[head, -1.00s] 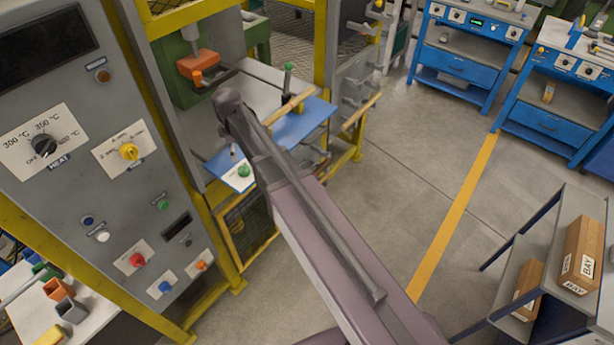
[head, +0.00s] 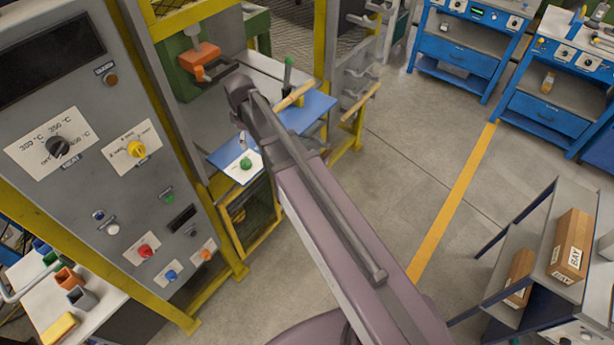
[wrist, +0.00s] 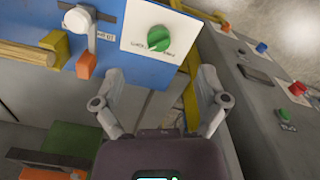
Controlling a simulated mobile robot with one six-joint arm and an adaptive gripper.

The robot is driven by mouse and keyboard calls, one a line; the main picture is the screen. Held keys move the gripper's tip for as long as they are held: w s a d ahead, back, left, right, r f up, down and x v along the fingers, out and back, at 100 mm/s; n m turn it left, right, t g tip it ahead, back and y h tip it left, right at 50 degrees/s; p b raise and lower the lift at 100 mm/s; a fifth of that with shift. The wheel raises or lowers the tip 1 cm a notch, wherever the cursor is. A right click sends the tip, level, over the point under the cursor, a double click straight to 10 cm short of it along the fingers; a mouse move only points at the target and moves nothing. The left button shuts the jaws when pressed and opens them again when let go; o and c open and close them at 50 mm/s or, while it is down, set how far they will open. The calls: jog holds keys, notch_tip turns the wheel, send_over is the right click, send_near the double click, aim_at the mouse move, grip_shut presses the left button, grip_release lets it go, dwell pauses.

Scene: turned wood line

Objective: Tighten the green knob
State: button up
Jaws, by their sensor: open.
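The green knob (wrist: 159,38) sits on a white label plate (wrist: 133,46) at the corner of a blue board. In the head view the green knob (head: 246,163) shows at the board's near left corner, left of my arm. My gripper (wrist: 160,84) is open and empty in the wrist view. Its two fingers are spread on either side below the knob, apart from it. In the head view the gripper is mostly hidden behind my arm.
The blue board (head: 310,112) carries a wooden rod (head: 295,95) and a green-topped handle. A grey control panel (head: 105,130) with knobs and buttons stands at the left. Yellow posts frame the station. Open floor (head: 410,150) lies to the right.

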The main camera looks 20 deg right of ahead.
jog(key=s+d+f+m+b, duration=0.2)
jog(key=s+d+m, duration=0.3)
jog(key=s+d, duration=0.2)
jog(key=s+d+f+m+b, duration=0.2)
jog(key=s+d+m, duration=0.4)
jog(key=s, duration=0.2)
jog(key=shift+s+d+f+m, duration=0.3)
jog(key=shift+d+f, duration=0.05)
jog(key=shift+f, duration=0.05)
